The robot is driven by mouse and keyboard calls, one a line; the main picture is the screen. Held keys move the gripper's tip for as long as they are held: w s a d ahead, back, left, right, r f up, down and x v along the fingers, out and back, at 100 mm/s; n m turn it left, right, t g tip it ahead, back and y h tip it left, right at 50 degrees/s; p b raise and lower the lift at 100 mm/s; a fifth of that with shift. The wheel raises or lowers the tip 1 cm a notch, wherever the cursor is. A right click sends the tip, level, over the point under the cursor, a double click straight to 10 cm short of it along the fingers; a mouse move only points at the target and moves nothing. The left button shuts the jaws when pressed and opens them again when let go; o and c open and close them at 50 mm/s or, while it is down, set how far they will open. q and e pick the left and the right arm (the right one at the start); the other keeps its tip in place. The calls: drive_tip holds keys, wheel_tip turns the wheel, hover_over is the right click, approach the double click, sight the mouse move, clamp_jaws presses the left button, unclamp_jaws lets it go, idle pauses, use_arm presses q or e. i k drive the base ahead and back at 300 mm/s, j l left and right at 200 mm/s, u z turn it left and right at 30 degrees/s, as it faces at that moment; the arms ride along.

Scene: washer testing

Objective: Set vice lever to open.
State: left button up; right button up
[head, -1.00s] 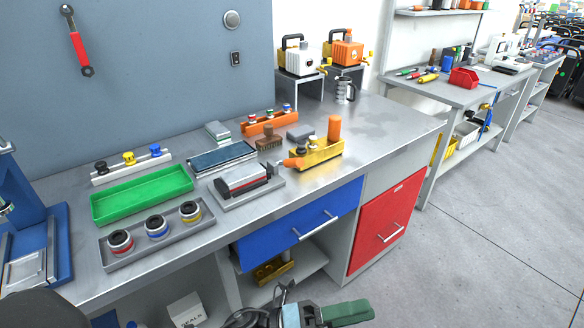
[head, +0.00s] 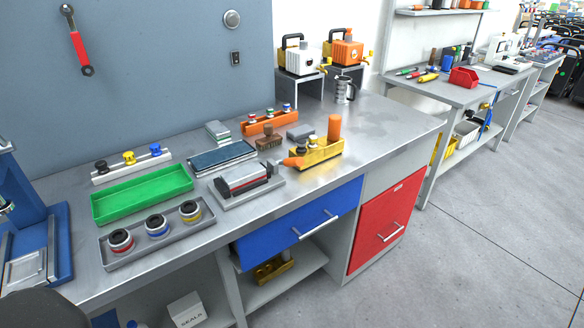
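The vice (head: 243,180) is a small grey block with black and red bands on a flat grey plate near the front edge of the metal workbench. A lever with an orange tip (head: 292,162) shows at its right end and points right, overlapping the yellow holder in this view. I cannot tell from here whether the lever is at open or shut. Neither of my grippers is in view.
A yellow holder (head: 322,155) with an orange cylinder stands right of the vice. Left are a grey tray of three round pots (head: 105,254) and a green tray (head: 140,195). The workbench's right end (head: 395,128) is clear.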

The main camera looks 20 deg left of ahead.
sight(296, 162)
drive_tip(key=j, duration=0.7)
drive_tip(key=k+j, duration=0.15)
drive_tip(key=j, duration=0.55)
